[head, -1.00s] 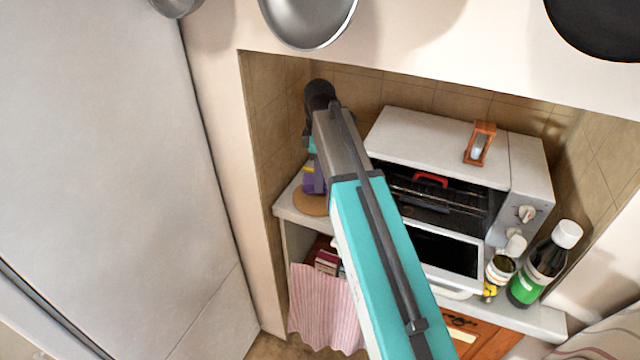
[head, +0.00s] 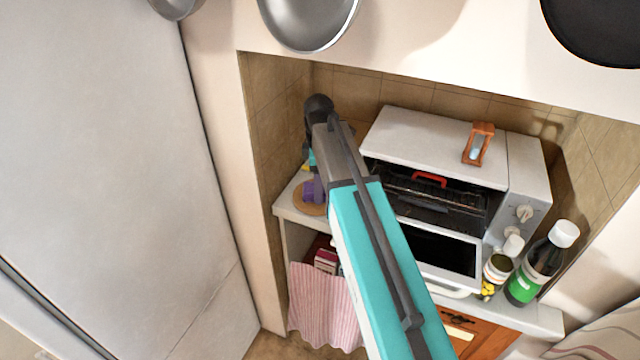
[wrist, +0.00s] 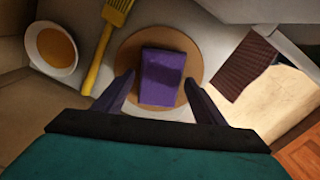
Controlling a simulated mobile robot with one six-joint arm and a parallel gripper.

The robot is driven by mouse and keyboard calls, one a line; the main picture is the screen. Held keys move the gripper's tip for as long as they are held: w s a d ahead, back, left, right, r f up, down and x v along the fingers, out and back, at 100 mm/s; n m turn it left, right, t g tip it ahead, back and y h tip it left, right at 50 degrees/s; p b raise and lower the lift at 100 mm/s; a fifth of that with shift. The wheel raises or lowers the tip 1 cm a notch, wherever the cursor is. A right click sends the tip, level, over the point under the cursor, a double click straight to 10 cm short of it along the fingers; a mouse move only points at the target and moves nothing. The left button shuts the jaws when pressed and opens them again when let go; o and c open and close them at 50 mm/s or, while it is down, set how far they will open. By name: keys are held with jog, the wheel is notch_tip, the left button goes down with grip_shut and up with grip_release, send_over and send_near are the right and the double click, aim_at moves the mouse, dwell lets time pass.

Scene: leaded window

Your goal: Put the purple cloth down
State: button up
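The purple cloth (wrist: 163,77) is a folded block on a round wooden board (wrist: 192,48) in the wrist view. In the head view the cloth (head: 314,189) shows partly below my arm, over the board (head: 305,203). My gripper (wrist: 159,80) has its fingers spread on either side of the cloth. A clear gap shows at the left finger; the right fingertip is very close to the cloth's edge, and I cannot tell whether it touches.
A yellow brush (wrist: 108,42) and a bowl with orange contents (wrist: 54,48) lie left of the board. A toaster oven (head: 440,148) with its door down, an hourglass (head: 478,144), a jar (head: 498,268) and a dark bottle (head: 540,266) stand right of my arm.

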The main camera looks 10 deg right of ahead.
jog(key=shift+r, duration=0.15)
notch_tip(320, 180, up, 12)
jog(key=b, duration=0.2)
dwell(1.0)
jog(key=shift+s, duration=0.1)
dwell(0.5)
